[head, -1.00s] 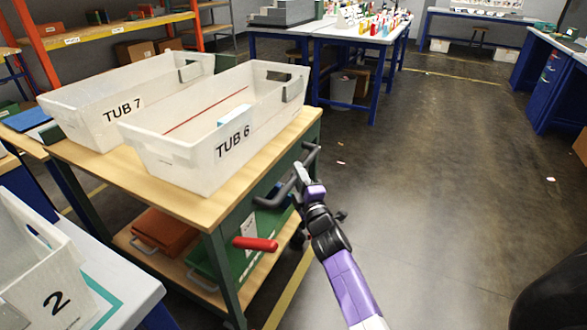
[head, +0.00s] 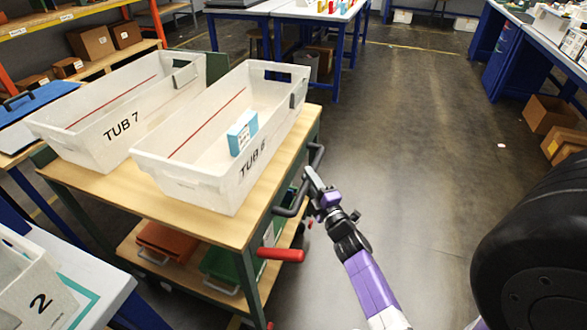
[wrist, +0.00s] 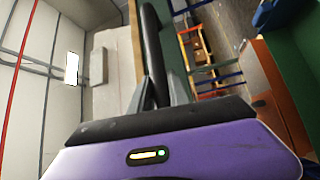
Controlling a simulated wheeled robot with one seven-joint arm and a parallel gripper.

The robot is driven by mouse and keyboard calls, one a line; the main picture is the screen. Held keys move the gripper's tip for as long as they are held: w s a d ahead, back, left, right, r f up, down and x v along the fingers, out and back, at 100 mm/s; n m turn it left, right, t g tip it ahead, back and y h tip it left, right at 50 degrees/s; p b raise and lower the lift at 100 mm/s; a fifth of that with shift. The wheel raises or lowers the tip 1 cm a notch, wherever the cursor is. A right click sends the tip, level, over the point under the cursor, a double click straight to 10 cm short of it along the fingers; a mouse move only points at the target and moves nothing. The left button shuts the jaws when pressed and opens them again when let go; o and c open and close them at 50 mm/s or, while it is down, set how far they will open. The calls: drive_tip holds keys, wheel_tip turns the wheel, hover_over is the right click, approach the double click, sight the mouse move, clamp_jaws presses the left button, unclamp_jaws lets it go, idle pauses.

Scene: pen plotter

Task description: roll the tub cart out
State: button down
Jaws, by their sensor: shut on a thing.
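The tub cart (head: 262,188) has a wooden top, green legs and a lower shelf. White tubs marked TUB 7 (head: 95,128) and TUB 6 (head: 205,190) stand side by side on its top. A dark bar handle (head: 316,158) runs along its right end. My gripper (head: 310,180) is shut on this handle. In the wrist view the dark handle bar (wrist: 150,55) passes between my gripper's fingers (wrist: 158,92). A red lever (head: 281,254) sticks out low on the cart's near side. A blue and white box (head: 242,132) lies in TUB 6.
A white table (head: 95,270) with a bin marked 2 (head: 30,285) stands close at lower left. Blue-legged benches (head: 320,15) stand behind. Cartons (head: 548,115) lie under the right bench. The floor (head: 420,130) right of the cart is largely clear.

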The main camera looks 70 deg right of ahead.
drive_tip(key=s+p, duration=0.1)
drive_tip(key=s, duration=0.8)
drive_tip(key=shift+s, duration=0.2)
drive_tip(key=shift+d+f, duration=0.1)
drive_tip(key=c, duration=1.3)
unclamp_jaws()
drive_tip(key=shift+o, duration=0.2)
drive_tip(key=v, duration=0.7)
drive_tip(key=shift+s+a, duration=0.25)
